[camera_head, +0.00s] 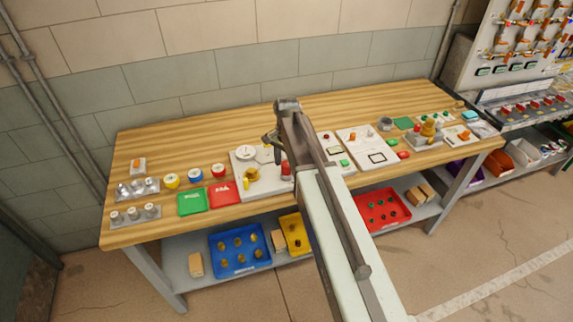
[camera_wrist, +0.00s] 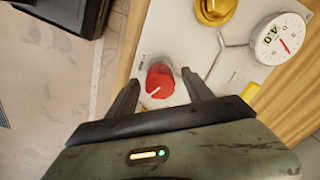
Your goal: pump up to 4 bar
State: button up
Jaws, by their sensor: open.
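The white pump board (camera_head: 268,184) lies on the wooden table, and it fills the upper part of the wrist view (camera_wrist: 190,45). On it are a round white gauge (camera_head: 245,152), a gold-yellow knob (camera_head: 251,174) and a red knob (camera_head: 287,169). In the wrist view the gauge (camera_wrist: 280,38) has a red needle and a label that seems to read 4.0, turned in the picture. My gripper (camera_wrist: 161,86) is open, with a finger on each side of the red knob (camera_wrist: 160,82), which bears a white mark. I cannot tell whether the fingers touch it.
To the left are green (camera_head: 192,201) and red (camera_head: 224,193) trays and several coloured round knobs. To the right is another white panel (camera_head: 365,148) with small parts. The table's front edge is close to the board. The back of the table is mostly clear.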

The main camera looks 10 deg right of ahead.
aim_at(287, 164)
notch_tip(287, 164, up, 7)
jog(key=p, duration=0.6)
jog(key=shift+r, duration=0.15)
jog(key=shift+s+f, duration=0.2)
jog(key=shift+f, duration=0.05)
jog(key=s+f+n+b, duration=0.3)
jog(key=s+n, duration=0.2)
jog(key=s, duration=0.3)
jog(key=s+d+f+n+b, duration=0.1)
jog(key=s+f+n+b, duration=0.2)
jog(key=s+n, duration=0.2)
jog(key=s, duration=0.3)
jog(key=shift+s+d+f+b, duration=0.15)
jog(key=shift+d+f+b, duration=0.05)
jog(key=shift+f+b, duration=0.1)
dwell(0.7)
